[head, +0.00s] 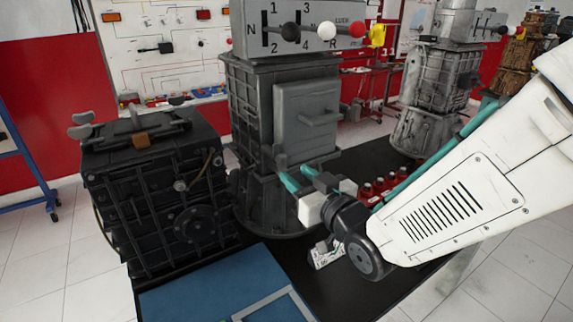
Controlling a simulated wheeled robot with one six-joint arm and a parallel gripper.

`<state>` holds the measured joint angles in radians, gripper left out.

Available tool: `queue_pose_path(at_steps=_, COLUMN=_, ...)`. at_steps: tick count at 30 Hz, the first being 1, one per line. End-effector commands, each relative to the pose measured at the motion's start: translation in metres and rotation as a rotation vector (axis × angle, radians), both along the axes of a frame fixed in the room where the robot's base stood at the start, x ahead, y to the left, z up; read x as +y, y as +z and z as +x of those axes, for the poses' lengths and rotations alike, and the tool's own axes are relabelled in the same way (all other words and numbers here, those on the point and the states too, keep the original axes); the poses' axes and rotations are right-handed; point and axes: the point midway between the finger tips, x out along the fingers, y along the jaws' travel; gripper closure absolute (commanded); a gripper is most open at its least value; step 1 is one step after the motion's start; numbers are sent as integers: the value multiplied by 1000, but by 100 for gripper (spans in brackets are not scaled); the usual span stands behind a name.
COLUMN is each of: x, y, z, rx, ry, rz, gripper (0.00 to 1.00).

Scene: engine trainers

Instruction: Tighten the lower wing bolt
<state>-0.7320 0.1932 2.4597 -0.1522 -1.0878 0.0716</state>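My gripper (293,170) has teal fingers and a white and dark body. It reaches in from the right, in front of the lower part of the grey gearbox tower (247,110). The tower has a closed grey door with a handle (320,117) above my fingers. The two fingers look a little apart, but what lies between their tips is too small to make out. I cannot make out a lower wing bolt on the tower; my gripper may hide it. Grey wing-shaped pieces (81,131) stick up at the back left of the black engine block (150,195).
A blue mat (205,292) lies on the black table (310,290) in front. Several red-topped items (379,186) and a small white box (325,253) are close to my arm. Shift levers (290,32) stick out above. A second tower (432,90) stands behind right.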

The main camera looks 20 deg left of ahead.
Motion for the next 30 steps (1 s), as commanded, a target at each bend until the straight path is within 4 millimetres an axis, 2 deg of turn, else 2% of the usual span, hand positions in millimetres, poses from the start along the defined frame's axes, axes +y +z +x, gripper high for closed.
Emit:
queue_pose_path(at_steps=3, x=16, y=0, z=14, rx=0, ry=-1, rz=0, gripper=64)
queue_pose_path(at_steps=10, x=38, y=0, z=34, rx=0, ry=-2, rz=0, gripper=64)
queue_pose_path(at_steps=21, x=44, y=0, z=39, rx=1, ry=-3, rz=-1, gripper=64)
queue_pose_path(at_steps=22, x=44, y=0, z=39, rx=1, ry=-3, rz=-1, gripper=69)
queue_pose_path(at_steps=25, x=44, y=0, z=39, rx=1, ry=-3, rz=-1, gripper=97)
queue_pose_path(at_steps=26, x=44, y=0, z=39, rx=1, ry=-2, rz=-1, gripper=100)
queue_pose_path(at_steps=30, x=44, y=0, z=39, rx=1, ry=-2, rz=-1, gripper=100)
